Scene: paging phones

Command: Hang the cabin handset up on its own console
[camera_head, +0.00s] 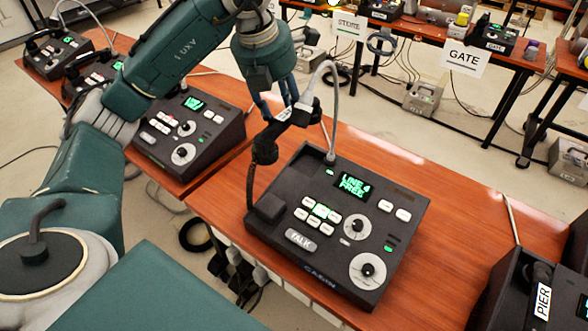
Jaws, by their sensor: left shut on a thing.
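The black handset (264,151) is in my left gripper (281,104), whose fingers are shut on it above the console's far left side. A white label lies along the handset, but its text is too small to read. A dark coiled cord runs down from the handset to the left side of the console (300,165). This console is a sloped dark box on the wooden table, with "CABIN" on its front edge. The handset is raised clear of the console's top. My right gripper is not in view.
A grey gooseneck microphone (334,100) rises from the console's back, close to the handset. The console has a lit display (352,187), several white buttons and two dials. A similar console (190,130) is at left, and a PIER handset (542,292) at right.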

